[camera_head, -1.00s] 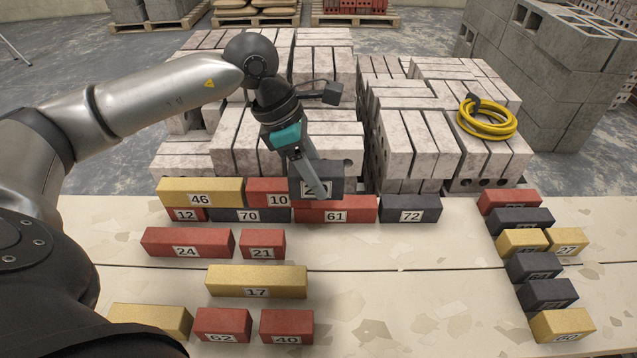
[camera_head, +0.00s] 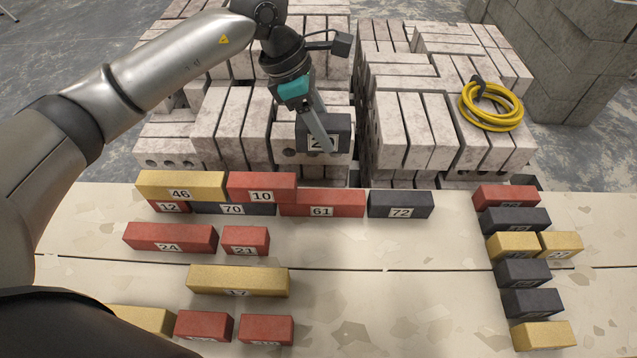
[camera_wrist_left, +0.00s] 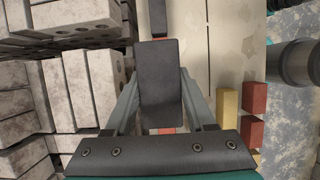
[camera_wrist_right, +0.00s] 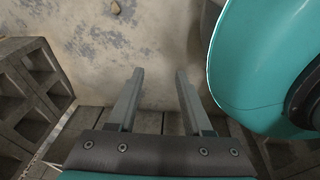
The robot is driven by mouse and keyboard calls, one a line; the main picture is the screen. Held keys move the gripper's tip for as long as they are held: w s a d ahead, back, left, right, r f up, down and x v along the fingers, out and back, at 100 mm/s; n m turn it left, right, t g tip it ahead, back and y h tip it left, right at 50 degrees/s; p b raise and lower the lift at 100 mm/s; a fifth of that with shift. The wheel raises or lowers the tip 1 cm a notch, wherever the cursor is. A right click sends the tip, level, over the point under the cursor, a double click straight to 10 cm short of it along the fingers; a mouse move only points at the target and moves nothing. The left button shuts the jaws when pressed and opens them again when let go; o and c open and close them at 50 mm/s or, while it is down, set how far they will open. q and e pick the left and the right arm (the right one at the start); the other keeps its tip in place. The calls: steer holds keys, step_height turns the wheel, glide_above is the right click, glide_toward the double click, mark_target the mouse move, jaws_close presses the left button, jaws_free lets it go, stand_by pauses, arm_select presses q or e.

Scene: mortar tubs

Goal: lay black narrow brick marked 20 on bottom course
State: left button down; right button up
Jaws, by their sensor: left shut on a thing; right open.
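My left gripper (camera_head: 322,140) is shut on a black narrow brick (camera_head: 341,130), held in the air behind and above the wall's row. A finger covers part of its label, so I cannot read the full number. In the left wrist view the brick (camera_wrist_left: 160,85) sits between the fingers. The bottom course shows red 12 (camera_head: 168,207), black 70 (camera_head: 232,209), red 61 (camera_head: 322,204) and black 72 (camera_head: 401,205). Yellow 46 (camera_head: 181,185) and red 10 (camera_head: 262,186) lie on top at the left. My right gripper (camera_wrist_right: 157,75) is open and empty.
Loose bricks lie in front, including red 24 (camera_head: 170,237), red 21 (camera_head: 245,240) and yellow 17 (camera_head: 238,281). Several more line the right side, such as a yellow one (camera_head: 543,335). Pale block stacks (camera_head: 415,125) stand behind.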

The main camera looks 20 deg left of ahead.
arm_select(q)
step_height(320, 180, down, 5)
steer(key=shift+f+b, duration=0.1)
steer(key=shift+b, duration=0.4)
step_height(320, 180, down, 6)
steer(key=shift+f+b, duration=0.1)
steer(key=shift+b, duration=0.65)
steer(key=shift+f+b, duration=0.6)
steer(key=shift+f, duration=1.85)
arm_select(e)
steer(key=w+a+r, duration=0.1)
steer(key=w+a, duration=0.2)
steer(key=w, duration=0.3)
steer(key=shift+w+a, duration=0.35)
steer(key=shift+w, duration=0.05)
arm_select(q)
steer(key=shift+f, duration=0.1)
arm_select(e)
steer(key=shift+w+r, duration=0.1)
arm_select(q)
steer(key=shift+c, duration=1.2)
jaws_free()
arm_select(e)
steer(key=shift+a+r, duration=0.1)
